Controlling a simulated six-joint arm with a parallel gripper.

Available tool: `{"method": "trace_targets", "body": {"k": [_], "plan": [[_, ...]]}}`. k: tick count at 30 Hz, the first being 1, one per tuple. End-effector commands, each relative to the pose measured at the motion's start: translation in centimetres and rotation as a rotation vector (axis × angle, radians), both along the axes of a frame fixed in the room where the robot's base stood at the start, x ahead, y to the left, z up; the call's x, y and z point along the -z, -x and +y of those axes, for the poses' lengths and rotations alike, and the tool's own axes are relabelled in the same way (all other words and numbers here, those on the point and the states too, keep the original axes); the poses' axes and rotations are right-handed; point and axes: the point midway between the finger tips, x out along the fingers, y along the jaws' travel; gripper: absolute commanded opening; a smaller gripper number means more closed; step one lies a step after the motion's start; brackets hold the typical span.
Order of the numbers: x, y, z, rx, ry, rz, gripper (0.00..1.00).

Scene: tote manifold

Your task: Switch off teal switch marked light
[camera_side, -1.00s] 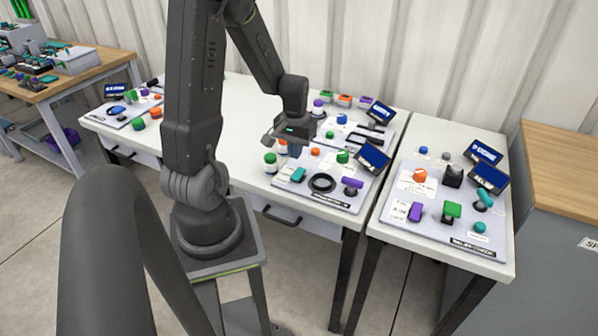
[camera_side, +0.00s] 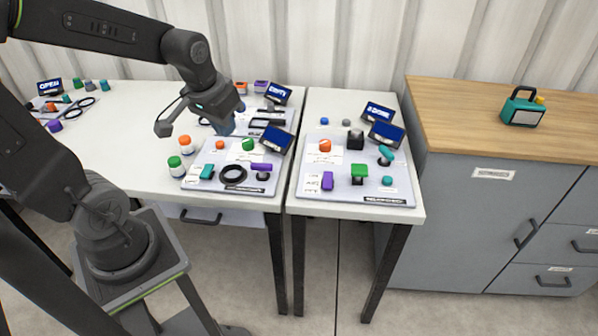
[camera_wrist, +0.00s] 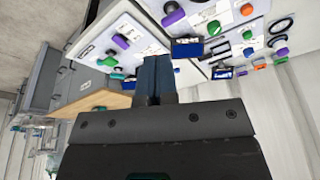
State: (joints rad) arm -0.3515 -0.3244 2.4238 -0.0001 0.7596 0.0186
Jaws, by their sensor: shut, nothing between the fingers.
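Several teal parts show in the side view, and the labels beside them are too small to read. A teal lever (camera_side: 386,155) and a round teal knob (camera_side: 387,181) sit on the right table's panel (camera_side: 341,190). A teal block (camera_side: 207,171) sits on the middle panel (camera_side: 215,185). My gripper (camera_side: 228,127) is above the back left of the middle panel, apart from these parts. In the wrist view its two dark blue fingers (camera_wrist: 155,78) are together and empty. I cannot tell which teal part is marked light.
Tilted blue displays (camera_side: 385,134) rise behind the controls. A wooden-topped cabinet (camera_side: 460,110) with a teal box (camera_side: 522,108) is at the right.

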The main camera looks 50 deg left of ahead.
Motion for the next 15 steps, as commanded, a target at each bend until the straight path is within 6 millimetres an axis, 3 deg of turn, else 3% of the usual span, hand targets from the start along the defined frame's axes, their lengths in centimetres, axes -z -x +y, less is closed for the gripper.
{"method": "trace_targets", "body": {"k": [1, 6, 10, 15], "plan": [[-1.6, 0.7, -2.1, 0.067, -0.014, -0.045, 0.00], [-4.6, 3.5, -6.8, 0.229, -0.030, -0.143, 0.00], [-5.8, 5.2, -8.7, 0.302, -0.030, -0.189, 0.00], [-6.2, 6.1, -9.4, 0.336, -0.029, -0.208, 0.00]]}}
